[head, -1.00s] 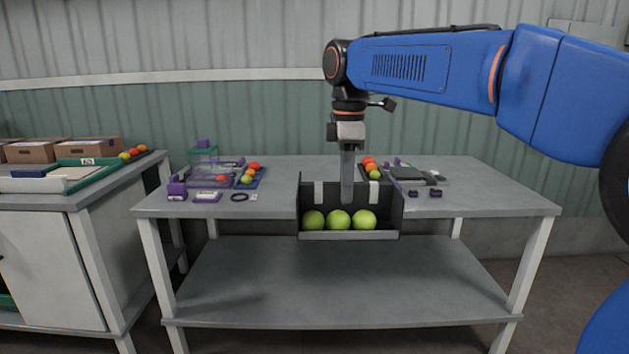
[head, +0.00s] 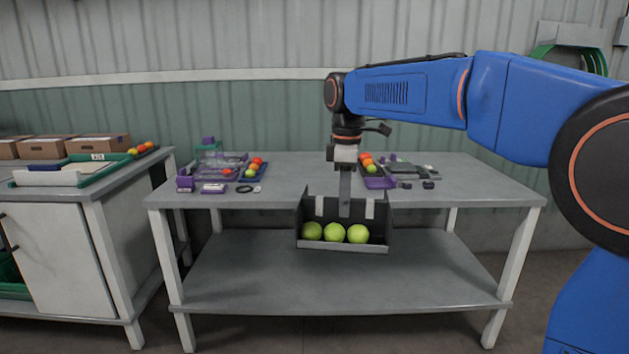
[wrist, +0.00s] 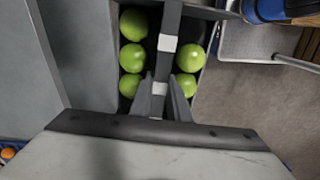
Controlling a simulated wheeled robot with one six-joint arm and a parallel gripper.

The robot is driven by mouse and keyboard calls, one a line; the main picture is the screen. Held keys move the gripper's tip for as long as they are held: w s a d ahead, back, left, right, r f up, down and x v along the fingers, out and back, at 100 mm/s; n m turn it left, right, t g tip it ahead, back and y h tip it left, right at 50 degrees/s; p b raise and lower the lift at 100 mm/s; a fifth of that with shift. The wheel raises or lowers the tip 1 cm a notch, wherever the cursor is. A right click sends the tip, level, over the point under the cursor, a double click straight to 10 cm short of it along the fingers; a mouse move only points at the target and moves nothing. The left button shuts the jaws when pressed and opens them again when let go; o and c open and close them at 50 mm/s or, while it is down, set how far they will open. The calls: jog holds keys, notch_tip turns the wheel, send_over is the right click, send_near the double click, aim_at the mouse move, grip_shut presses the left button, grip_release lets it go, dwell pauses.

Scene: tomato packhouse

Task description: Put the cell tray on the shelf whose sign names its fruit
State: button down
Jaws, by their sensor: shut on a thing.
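The cell tray (head: 343,248) is a dark, open-fronted carrier with a high back wall, two pale patches and a central grip bar. Three green, apple-like fruits (head: 334,232) show at its front. In the wrist view, several green fruits (wrist: 132,57) lie in two rows on either side of the bar. My gripper (head: 345,208) is shut on the bar and holds the tray about level, in front of the workbench's front edge as seen in the head view. Its fingers (wrist: 162,95) also show in the wrist view. No shelf sign is readable.
The grey workbench (head: 250,292) has a bare lower shelf. Its top holds small trays of red, orange and green fruit (head: 252,170) and purple-and-grey tools. A cabinet (head: 60,250) with a green tray and cardboard boxes stands left. A metal step-like surface (wrist: 250,42) shows in the wrist view.

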jog(key=w+d+f+m, duration=0.3)
jog(key=w+f, duration=0.1)
jog(key=f, duration=0.6)
jog(key=w+d+f+m, duration=0.2)
jog(key=w+f, duration=0.3)
jog(key=f, duration=0.5)
jog(key=w+d+f+m, duration=0.3)
jog(key=w+f, duration=0.1)
jog(key=f, duration=0.6)
jog(key=s+d+f+m, duration=0.1)
jog(key=d+f, duration=0.3)
jog(key=f, duration=0.6)
jog(key=s+d+f+m, duration=0.1)
jog(key=d+f+m, duration=0.3)
jog(key=f, duration=0.7)
jog(key=s+d+f+m, duration=0.1)
jog(key=d+f+m, duration=0.2)
jog(key=f, duration=0.7)
jog(key=shift+d+f, duration=0.2)
jog(key=shift+d, duration=1.2)
